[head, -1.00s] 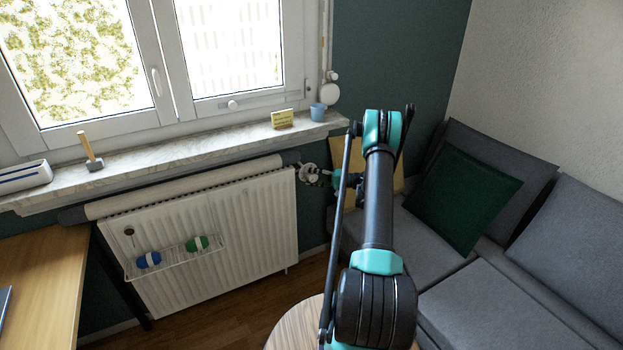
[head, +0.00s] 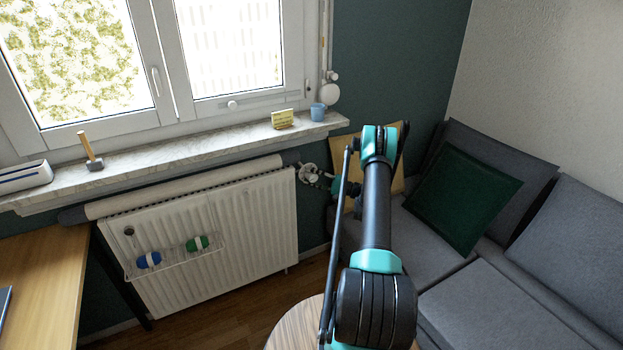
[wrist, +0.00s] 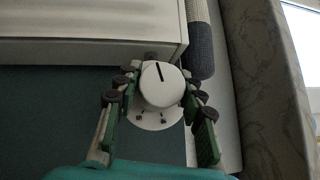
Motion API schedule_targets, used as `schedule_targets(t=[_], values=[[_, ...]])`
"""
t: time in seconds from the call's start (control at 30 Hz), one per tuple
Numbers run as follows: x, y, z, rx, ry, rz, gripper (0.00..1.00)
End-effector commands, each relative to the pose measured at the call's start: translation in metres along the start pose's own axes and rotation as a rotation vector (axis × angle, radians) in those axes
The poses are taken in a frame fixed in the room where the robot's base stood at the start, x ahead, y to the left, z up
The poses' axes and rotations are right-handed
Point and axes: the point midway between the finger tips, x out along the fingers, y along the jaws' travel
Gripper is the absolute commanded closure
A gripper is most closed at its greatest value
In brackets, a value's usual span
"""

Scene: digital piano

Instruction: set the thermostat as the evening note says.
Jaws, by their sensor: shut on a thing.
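The thermostat is a white round knob (wrist: 162,84) with a dark pointer line, in front of a white dial plate (wrist: 155,119) with small dark marks too small to read. In the wrist view the pointer line points up and slightly left. My gripper (wrist: 160,92) has its green-padded fingers on both sides of the knob, shut on it. In the head view the thermostat (head: 310,172) sits at the radiator's upper right corner, partly hidden by my gripper. The yellow note (head: 282,119) stands on the windowsill; its writing is too small to read.
The white radiator (head: 250,225) carries a wire rack with a blue and a green item. A grey sofa (head: 480,290) is at right, a wooden table (head: 45,270) at left.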

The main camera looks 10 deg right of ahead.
Motion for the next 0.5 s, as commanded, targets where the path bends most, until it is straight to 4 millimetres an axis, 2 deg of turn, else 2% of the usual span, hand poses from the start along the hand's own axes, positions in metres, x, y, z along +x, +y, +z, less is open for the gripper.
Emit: schedule_targets(t=[0.5], values=[[-0.0007,0.0001,-0.0002,0.202,0.011,-0.201,0.90]])
